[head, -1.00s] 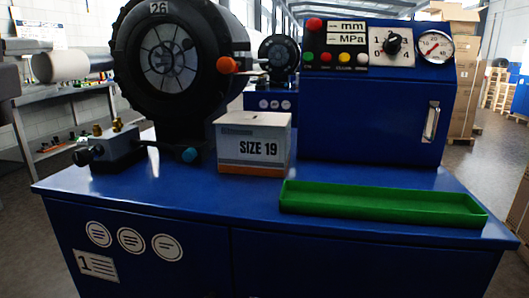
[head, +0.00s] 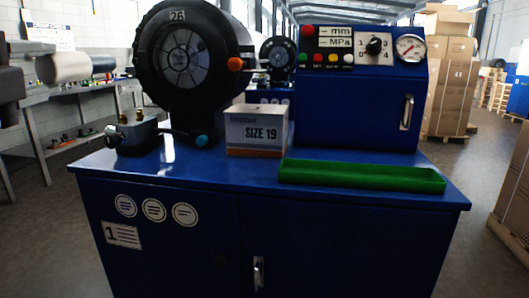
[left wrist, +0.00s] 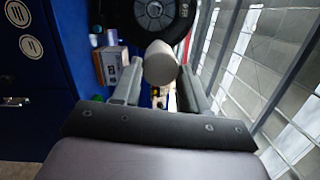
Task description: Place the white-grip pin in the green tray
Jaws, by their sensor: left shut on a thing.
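The white-grip pin (head: 64,67) is at the left of the head view, a thick off-white cylinder with a dark end pointing right. My left gripper (head: 40,66) is shut on its white grip and holds it in the air, left of the machine. In the left wrist view the grip (left wrist: 161,63) sits between the two fingers (left wrist: 158,82). The green tray (head: 360,176) is a long, shallow tray on the right front of the blue bench top, and it looks empty. My right gripper is not in view.
A black round crimper head (head: 187,65) stands on the blue bench (head: 150,180), with an orange knob (head: 235,64). A SIZE 19 box (head: 256,130) stands left of the tray. A blue control box (head: 358,110) rises behind the tray.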

